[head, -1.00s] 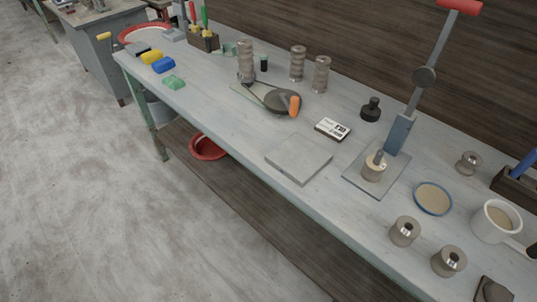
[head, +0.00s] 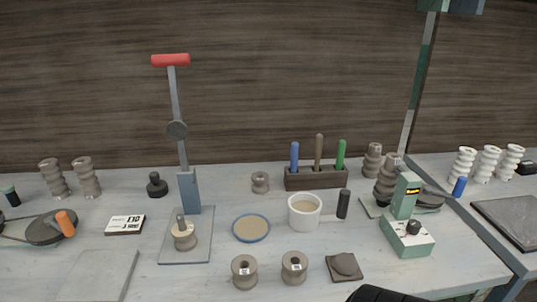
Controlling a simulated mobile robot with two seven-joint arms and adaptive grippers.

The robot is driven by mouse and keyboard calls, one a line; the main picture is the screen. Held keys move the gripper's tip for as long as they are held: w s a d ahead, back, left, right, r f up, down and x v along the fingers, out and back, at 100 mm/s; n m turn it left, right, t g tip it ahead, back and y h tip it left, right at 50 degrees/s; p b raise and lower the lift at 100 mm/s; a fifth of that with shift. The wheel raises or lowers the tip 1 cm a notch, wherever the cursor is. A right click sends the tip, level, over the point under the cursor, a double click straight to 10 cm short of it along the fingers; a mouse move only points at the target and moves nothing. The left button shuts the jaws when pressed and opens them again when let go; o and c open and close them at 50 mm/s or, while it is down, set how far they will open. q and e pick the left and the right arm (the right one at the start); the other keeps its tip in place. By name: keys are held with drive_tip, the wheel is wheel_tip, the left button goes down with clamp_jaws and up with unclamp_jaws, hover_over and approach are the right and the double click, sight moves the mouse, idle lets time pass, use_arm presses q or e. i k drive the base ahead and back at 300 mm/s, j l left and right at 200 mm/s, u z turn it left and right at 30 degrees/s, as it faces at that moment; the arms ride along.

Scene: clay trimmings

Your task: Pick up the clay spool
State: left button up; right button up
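Several grey-brown clay spools with flanged ends are in the head view. Two stand side by side near the front, a left one (head: 245,271) and a right one (head: 294,268), each with a dark centre hole and a small white label. A smaller spool (head: 260,182) stands farther back by the wall. Another spool (head: 184,240) with a pale top sits on the base of the lever press. I cannot tell which one the task means. Neither gripper can be made out; only a dark ribbed shape shows at the bottom edge, perhaps part of my arm.
The lever press (head: 188,190) with a red handle stands left. A blue-rimmed dish (head: 251,228), white mug (head: 304,212), dark square plate with a lump (head: 345,268) and green device (head: 407,236) surround the front spools. A tool block (head: 316,180) stands behind.

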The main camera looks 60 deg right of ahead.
sight(294, 268)
drive_tip(key=z, duration=1.9)
